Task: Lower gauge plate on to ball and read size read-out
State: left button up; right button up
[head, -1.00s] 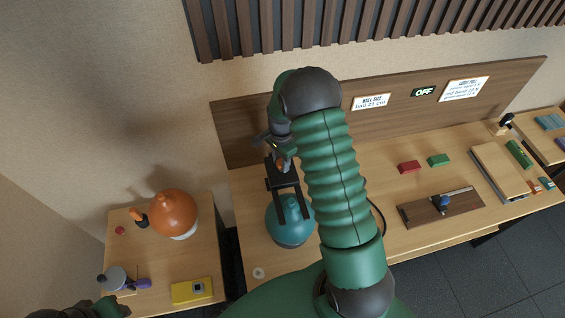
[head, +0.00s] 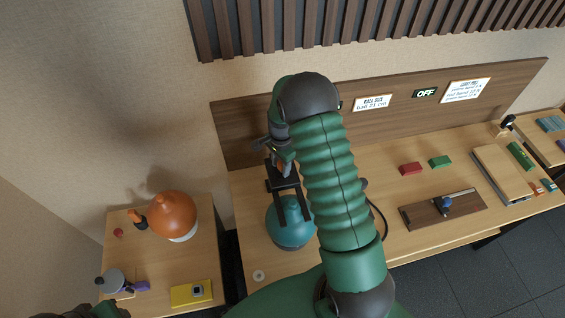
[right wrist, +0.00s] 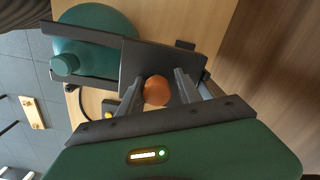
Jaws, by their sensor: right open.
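The gauge plate (head: 283,185) is a black piece over the teal ball (head: 290,232) on the bench, left of my right arm. In the right wrist view the dark plate (right wrist: 143,61) carries an orange knob (right wrist: 157,91); the teal ball (right wrist: 105,35) lies beside and below it. My right gripper (head: 281,160) is open, its fingers on either side of the knob. Whether plate and ball touch is unclear. A sign (head: 372,103) reads "BALL SIZE ball 21 cm"; a dark lit display (head: 339,105) is mostly hidden behind my arm. Only a bit of my left arm shows, bottom left.
A display (head: 425,93) reads "OFF". Red (head: 411,168) and green (head: 441,161) blocks and a wooden board (head: 443,209) lie right of my arm. The left side table holds an orange ball-shaped object (head: 172,215) and a yellow box (head: 192,292).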

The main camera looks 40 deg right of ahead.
jog(key=shift+s+a+f, duration=0.2)
jog(key=shift+s+f, duration=0.2)
jog(key=shift+s, duration=0.15)
jog(key=shift+o, duration=0.9)
jog(key=r+p, duration=0.1)
jog(key=r, duration=0.1)
jog(key=r+p, duration=0.1)
jog(key=p, duration=0.1)
jog(key=r+p, duration=0.1)
jog(key=r, duration=0.1)
jog(key=shift+w+d+r+p, duration=0.25)
jog(key=shift+d+r+p, duration=0.05)
jog(key=shift+d, duration=0.05)
jog(key=shift+r, duration=0.25)
jog(key=shift+a, duration=0.15)
